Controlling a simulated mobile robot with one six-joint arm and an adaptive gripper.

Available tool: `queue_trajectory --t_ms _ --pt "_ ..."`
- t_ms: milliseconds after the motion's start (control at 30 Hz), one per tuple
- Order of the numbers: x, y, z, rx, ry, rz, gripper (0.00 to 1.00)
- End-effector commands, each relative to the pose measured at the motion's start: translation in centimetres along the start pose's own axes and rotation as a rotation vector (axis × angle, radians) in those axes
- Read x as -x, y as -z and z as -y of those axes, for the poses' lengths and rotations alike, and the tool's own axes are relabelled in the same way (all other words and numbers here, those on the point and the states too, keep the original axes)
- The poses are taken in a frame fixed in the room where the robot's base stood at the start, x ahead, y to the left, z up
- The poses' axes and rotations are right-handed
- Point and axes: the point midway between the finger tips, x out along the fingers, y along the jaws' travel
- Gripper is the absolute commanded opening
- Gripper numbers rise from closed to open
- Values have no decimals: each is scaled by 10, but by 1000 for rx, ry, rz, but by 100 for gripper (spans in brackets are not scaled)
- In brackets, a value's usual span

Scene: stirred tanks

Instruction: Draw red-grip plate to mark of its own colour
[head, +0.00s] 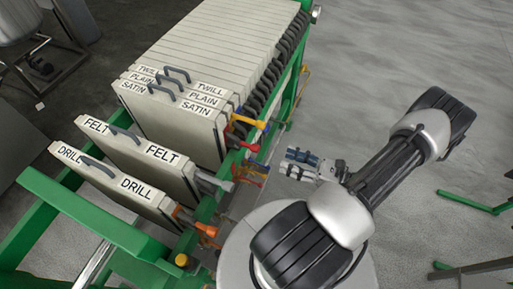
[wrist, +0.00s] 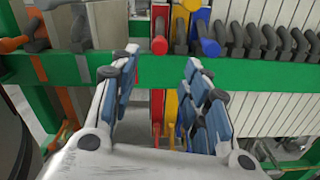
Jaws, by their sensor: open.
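The red grip (wrist: 159,44) shows in the wrist view at the top middle, standing out over the green rail between the fingers and beyond their tips. In the head view a small red grip (head: 230,128) sits at the rail end of the front plate of the pack, which appears to be the one labelled SATIN (head: 196,110). Below the rail a red strip (wrist: 157,106) shows in the wrist view; whether it is a mark or part of the plate I cannot tell. My gripper (wrist: 160,62) is open, with nothing between its blue-padded fingers; it also shows beside the rack in the head view (head: 293,163).
A yellow grip (wrist: 180,26) and blue grip (wrist: 208,40) stand close right of the red one; a grey grip (wrist: 80,28) is left. FELT (head: 140,146) and DRILL (head: 112,178) plates stand apart from the pack. The green rail (wrist: 140,72) crosses ahead. Floor right is open.

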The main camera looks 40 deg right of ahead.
Motion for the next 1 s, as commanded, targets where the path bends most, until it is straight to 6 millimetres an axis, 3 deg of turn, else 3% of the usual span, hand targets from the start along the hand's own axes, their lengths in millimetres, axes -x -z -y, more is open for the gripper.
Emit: queue_trajectory --t_ms 300,500,700,1000 --pt "-72 1 -2 -1 -8 -3 43" --pt "-105 1 -1 1 -5 -2 43" --pt "-120 1 -1 1 -3 -3 43" --pt "-122 0 0 1 0 -2 43"
